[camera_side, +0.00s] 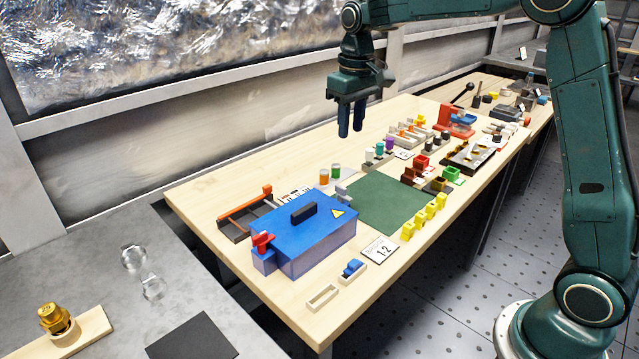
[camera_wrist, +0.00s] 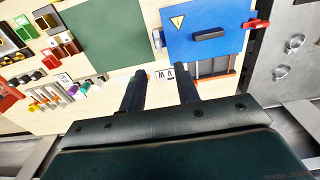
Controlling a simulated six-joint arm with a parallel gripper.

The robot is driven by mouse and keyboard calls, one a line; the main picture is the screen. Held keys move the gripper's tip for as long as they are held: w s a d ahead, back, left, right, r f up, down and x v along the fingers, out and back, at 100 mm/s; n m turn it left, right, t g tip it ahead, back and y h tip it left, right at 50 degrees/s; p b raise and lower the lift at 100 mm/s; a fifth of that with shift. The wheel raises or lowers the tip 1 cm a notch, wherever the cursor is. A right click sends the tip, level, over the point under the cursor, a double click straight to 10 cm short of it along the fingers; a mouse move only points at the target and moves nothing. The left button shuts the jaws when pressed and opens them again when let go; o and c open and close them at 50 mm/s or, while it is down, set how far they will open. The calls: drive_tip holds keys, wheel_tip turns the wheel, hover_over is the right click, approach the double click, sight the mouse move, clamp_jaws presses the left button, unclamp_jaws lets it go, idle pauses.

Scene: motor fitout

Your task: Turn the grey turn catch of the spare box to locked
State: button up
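The blue box (camera_side: 304,237) stands closed near the left end of the wooden table, with a black handle and a yellow warning triangle on its lid. It also shows in the wrist view (camera_wrist: 207,20). A small grey catch (camera_side: 341,191) is at the box's right end; in the wrist view the grey catch (camera_wrist: 157,39) is at the box's left edge. Its exact turn position is too small to tell. A red catch (camera_side: 262,243) is at the opposite end. My gripper (camera_side: 351,132) is open and empty, high above the table behind the box; its fingers also show in the wrist view (camera_wrist: 160,72).
A green mat (camera_side: 388,203) lies clear right of the box. Orange and green jars (camera_side: 330,172) stand behind the grey catch. An orange-edged tray (camera_side: 235,230) lies behind the box. A 1-2 card (camera_side: 380,249) and small bins (camera_side: 322,297) lie in front.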

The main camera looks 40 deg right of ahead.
sight(341, 187)
drive_tip(key=w+f, duration=0.1)
drive_tip(key=w+d+f, duration=0.1)
drive_tip(key=shift+w+f+g, duration=0.3)
drive_tip(key=shift+w+f, duration=0.05)
drive_tip(key=shift+w, duration=0.05)
drive_tip(key=shift+f, duration=6.85)
drive_tip(key=shift+c, duration=0.2)
clamp_jaws()
